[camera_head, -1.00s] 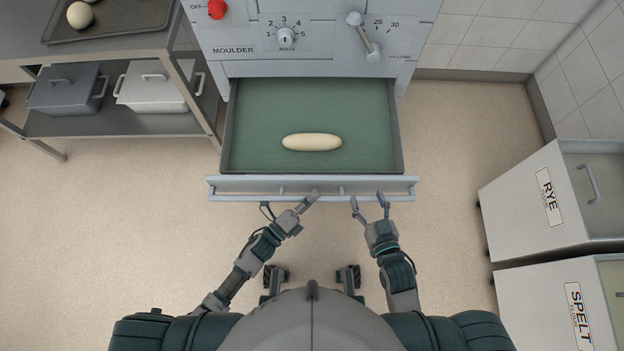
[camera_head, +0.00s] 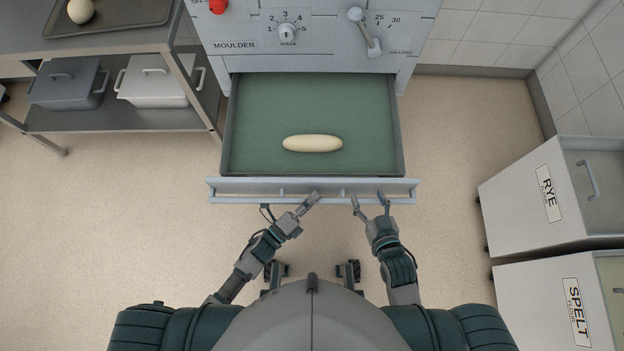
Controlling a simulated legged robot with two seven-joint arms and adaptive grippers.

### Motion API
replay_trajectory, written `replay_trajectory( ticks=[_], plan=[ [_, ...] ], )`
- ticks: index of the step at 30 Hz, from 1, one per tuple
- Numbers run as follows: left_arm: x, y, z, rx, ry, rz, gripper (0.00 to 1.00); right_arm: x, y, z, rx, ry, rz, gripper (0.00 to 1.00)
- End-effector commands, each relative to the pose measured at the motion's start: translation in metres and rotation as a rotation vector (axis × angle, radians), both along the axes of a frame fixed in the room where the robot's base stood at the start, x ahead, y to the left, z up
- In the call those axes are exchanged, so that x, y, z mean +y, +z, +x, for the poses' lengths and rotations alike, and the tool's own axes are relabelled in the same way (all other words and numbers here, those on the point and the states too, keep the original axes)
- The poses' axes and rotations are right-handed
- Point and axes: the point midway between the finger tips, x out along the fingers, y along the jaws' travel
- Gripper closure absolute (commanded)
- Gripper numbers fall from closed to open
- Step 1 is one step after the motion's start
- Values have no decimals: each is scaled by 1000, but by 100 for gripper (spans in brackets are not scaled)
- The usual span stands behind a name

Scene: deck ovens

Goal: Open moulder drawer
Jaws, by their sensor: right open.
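The moulder (camera_head: 320,40) stands at the top of the head view. Its drawer (camera_head: 226,140) is pulled out toward me, with a green floor and a pale oblong dough piece (camera_head: 312,144) lying on it. The drawer's front bar handle (camera_head: 250,194) runs along its near edge. My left gripper (camera_head: 291,203) is near the handle, left of centre, with its fingers spread; whether it touches the handle I cannot tell. My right gripper (camera_head: 370,203) is open, its two fingertips just at or beneath the bar, right of centre. Nothing shows between its fingers.
A metal table (camera_head: 130,45) at the left bears a tray (camera_head: 130,16) with a dough ball (camera_head: 80,11); lidded bins (camera_head: 155,82) sit on its shelf. Rye (camera_head: 530,200) and spelt (camera_head: 550,300) flour bins stand at the right. The floor between is clear.

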Motion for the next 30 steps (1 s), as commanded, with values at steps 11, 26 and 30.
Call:
replay_trajectory(
  ticks=[11,26,30],
  plan=[
    [31,-6,-31,3,0,0,61,1,1,0,-3,2,1,34],
    [84,-16,-82,2,0,-1,61,0,1,0,-2,1,1,34],
    [85,-17,-83,2,0,-1,61,0,1,0,-2,1,1,34]
  ],
)
